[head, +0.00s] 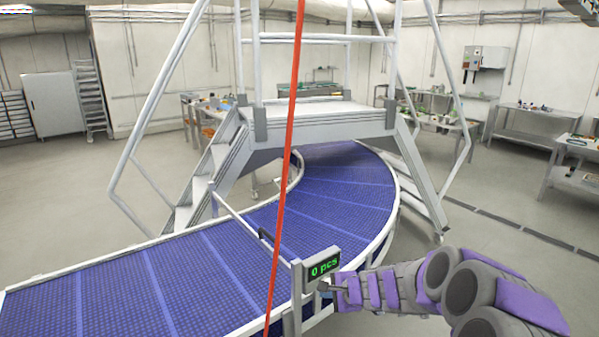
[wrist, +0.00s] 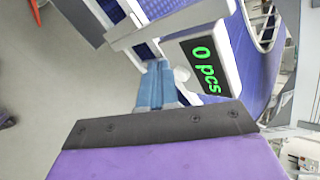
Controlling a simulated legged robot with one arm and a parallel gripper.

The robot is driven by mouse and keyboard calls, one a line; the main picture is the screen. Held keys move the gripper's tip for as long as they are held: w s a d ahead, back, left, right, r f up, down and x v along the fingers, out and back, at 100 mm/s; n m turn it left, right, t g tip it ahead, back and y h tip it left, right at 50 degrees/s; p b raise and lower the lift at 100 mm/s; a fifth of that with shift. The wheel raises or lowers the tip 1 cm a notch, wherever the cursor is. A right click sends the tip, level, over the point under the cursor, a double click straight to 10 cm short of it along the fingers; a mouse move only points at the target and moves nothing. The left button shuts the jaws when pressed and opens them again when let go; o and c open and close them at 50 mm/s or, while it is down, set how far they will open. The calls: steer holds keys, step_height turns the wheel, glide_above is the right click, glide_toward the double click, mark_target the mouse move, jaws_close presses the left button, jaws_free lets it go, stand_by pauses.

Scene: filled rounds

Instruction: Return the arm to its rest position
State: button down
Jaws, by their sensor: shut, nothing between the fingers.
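My arm, grey with purple pads, reaches in from the lower right of the head view. Its gripper (head: 328,287) is right beside the counter display (head: 322,267), which reads "0 pcs" in green. In the wrist view the blue fingers of my gripper (wrist: 159,88) are together with nothing held. They are close to the display (wrist: 203,66) and its post; I cannot tell whether they touch it. The display stands at the edge of a blue conveyor belt (head: 228,249).
The conveyor curves under a grey stepped crossover platform (head: 315,112) with railings. A thin red line (head: 283,180) crosses the head view from top to bottom. Workbenches (head: 537,122) stand along the walls. Grey floor (head: 500,225) is open at the right.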

steer(key=s+a+r+n+g+y, duration=0.1)
steer(key=s+a+r+n+g, duration=0.3)
steer(key=s, duration=0.7)
steer(key=s+a+r+n+g, duration=0.1)
steer(key=s+a+r+n, duration=0.4)
steer(key=s, duration=0.6)
steer(key=s+d+n+g+h, duration=0.1)
steer(key=s+d, duration=0.3)
steer(key=s, duration=0.4)
steer(key=s+d+f+n+g+h, duration=0.1)
steer(key=s+d+n+g+h, duration=0.1)
steer(key=s+d, duration=0.3)
steer(key=s+d+n+g+h, duration=0.1)
steer(key=s+d+h, duration=0.3)
steer(key=s, duration=0.8)
steer(key=shift+d+f+n+g, duration=0.3)
steer(key=shift+d+n, duration=0.45)
steer(key=shift+n, duration=0.15)
steer(key=shift+a, duration=0.2)
